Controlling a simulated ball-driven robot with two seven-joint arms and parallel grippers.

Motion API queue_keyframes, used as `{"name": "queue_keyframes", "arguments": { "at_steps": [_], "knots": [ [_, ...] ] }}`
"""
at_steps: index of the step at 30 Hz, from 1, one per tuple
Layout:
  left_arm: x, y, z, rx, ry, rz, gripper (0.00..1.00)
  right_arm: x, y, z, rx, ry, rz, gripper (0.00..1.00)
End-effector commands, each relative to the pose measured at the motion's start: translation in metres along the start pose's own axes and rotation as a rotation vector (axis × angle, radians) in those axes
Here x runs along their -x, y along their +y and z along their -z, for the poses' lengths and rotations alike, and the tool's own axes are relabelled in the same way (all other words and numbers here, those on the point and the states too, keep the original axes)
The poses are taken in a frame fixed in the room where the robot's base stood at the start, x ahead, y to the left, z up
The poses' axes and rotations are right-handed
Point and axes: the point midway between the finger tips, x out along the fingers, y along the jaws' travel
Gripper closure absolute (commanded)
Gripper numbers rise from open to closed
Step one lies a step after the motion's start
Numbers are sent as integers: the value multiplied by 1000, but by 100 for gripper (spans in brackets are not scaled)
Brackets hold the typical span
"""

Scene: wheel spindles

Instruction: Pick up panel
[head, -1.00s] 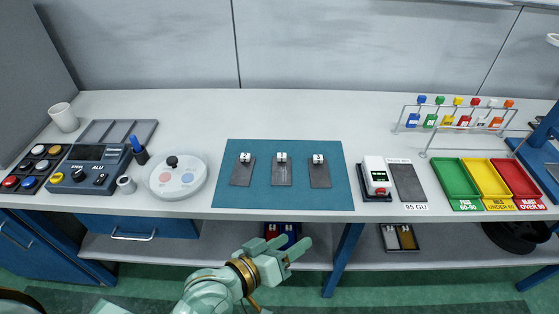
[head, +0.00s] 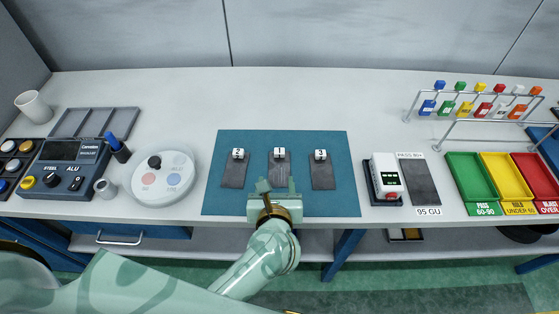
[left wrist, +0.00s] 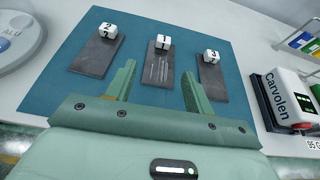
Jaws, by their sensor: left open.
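Three dark grey panels lie in a row on the teal mat (head: 335,205): a left panel (head: 233,176), a middle panel (head: 279,170) and a right panel (head: 322,177). Each has a white numbered cube at its far end; in the head view they read 2, 1 and 3. The left wrist view shows light scratch lines on the middle panel (left wrist: 157,70). My left gripper (head: 276,186) is open and empty, its fingers pointing at the near end of the middle panel and partly covering it in the head view. My right gripper is not in view.
A white Carvolen device (head: 386,178) and a grey pad (head: 420,182) stand right of the mat. Green, yellow and red trays (head: 507,177) lie farther right. A round white dial plate (head: 161,178) stands left. The bench behind the mat is clear.

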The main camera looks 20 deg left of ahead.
Motion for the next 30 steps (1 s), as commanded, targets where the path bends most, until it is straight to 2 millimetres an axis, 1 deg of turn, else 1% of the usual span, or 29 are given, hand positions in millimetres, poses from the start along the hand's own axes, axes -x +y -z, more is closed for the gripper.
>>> {"name": "queue_keyframes", "arguments": {
  "at_steps": [1,3,6,9,14,17,21,23,26,30],
  "knots": [
    [-17,0,4,-1,-4,-1,47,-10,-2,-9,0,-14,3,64],
    [-35,0,4,-3,-4,-2,47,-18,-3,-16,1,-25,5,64],
    [-57,0,4,-5,-5,-1,47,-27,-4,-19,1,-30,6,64],
    [-72,0,3,-6,-4,-1,47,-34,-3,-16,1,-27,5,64],
    [-83,-1,1,-6,-5,0,47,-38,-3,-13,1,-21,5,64],
    [-97,-4,3,-5,-5,0,47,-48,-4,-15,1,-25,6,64],
    [-121,-8,4,-7,-4,-1,47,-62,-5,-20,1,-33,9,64],
    [-128,-7,3,-8,-4,-1,47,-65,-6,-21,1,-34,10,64],
    [-132,-8,1,-6,-4,0,47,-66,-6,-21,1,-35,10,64],
    [-132,-7,0,-6,-4,0,47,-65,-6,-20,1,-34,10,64]
  ]
}}
